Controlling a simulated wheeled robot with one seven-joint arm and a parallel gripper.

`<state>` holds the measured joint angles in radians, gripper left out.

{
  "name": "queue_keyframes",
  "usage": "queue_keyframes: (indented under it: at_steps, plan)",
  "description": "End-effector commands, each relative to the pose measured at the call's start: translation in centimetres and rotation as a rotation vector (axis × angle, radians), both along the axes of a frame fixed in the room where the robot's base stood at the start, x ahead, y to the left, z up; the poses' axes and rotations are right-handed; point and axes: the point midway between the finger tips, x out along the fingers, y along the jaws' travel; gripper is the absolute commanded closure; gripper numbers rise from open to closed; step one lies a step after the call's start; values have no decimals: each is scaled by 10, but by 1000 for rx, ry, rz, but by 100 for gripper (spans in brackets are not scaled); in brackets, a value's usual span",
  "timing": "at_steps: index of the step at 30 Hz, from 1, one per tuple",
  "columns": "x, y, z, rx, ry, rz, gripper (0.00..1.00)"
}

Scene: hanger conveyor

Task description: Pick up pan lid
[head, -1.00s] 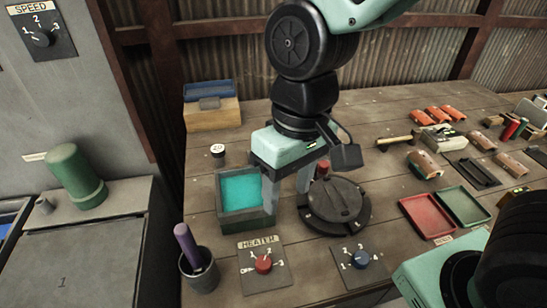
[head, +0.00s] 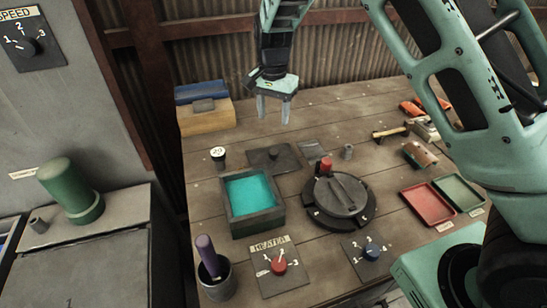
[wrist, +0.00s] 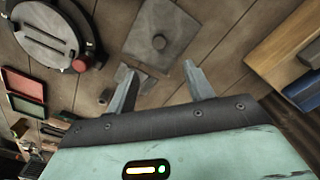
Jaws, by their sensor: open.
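A flat dark square plate with a small round knob in its middle, which looks like the pan lid (head: 262,159), lies on the wooden bench behind the square pan (head: 238,222) of cyan liquid. It also shows near the top middle of the wrist view (wrist: 145,42). My gripper (head: 272,119) is open and empty, above the bench and behind the plate in the head view. In the wrist view my two fingers (wrist: 160,76) point towards the plate, apart from it, with the knob ahead between them.
A round dark lidded pot (head: 340,192) with a red knob stands at the right of the square pan. A small grey cylinder (head: 347,151), a black-and-white cap (head: 218,154), a wooden block (head: 205,116) and a hammer (head: 390,133) are nearby. Dials and a cup (head: 214,284) stand in front.

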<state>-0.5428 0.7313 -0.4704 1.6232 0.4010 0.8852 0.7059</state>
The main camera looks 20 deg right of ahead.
Motion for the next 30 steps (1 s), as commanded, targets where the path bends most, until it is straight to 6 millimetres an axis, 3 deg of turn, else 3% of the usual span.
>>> queue_keyframes:
  at_steps: [9,17,30]
  plan:
    - [-1,-1,-59,-1,2,0,48]
    - [-1,0,-78,0,1,2,48]
    - [-2,0,-126,1,0,1,48]
